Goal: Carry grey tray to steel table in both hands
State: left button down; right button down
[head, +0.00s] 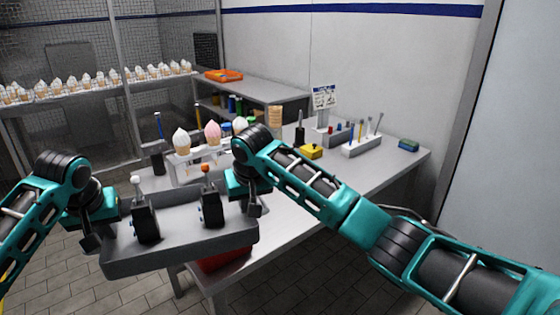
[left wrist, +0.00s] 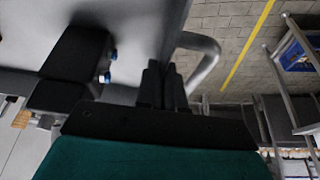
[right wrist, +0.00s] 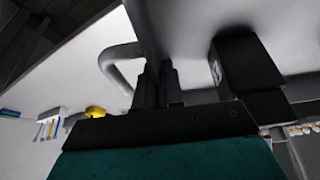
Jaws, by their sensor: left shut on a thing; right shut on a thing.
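The grey tray (head: 180,262) is held up at the lower left of the head view, roughly level. Two black upright devices stand on it, one with a white knob (head: 136,179) and one with an orange knob (head: 204,169). My left gripper (head: 95,236) is shut on the tray's left handle, a bent bar also seen in the left wrist view (left wrist: 207,62). My right gripper (head: 254,208) is shut on the right handle, seen in the right wrist view (right wrist: 112,62). A grey steel-looking table (head: 385,168) lies beyond and right of the tray.
A cone rack (head: 185,170) stands on the table behind the tray. A yellow box (head: 311,151), a tool holder (head: 362,146) and a blue-green sponge (head: 409,145) are farther right. A red bin (head: 222,260) is under the table. A back counter bears an orange tray (head: 223,75).

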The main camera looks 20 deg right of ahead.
aim_at(278, 194)
jog(key=i+l+u, duration=0.1)
jog(key=l, duration=0.55)
jog(key=i+l+u, duration=0.15)
jog(key=l, duration=0.45)
jog(key=l+u, duration=0.1)
jog(key=l, duration=0.55)
jog(key=i+l+u, duration=0.1)
jog(key=l, duration=0.2)
jog(key=i+l, duration=0.2)
jog(key=i+l+u, duration=0.15)
jog(key=l, duration=0.2)
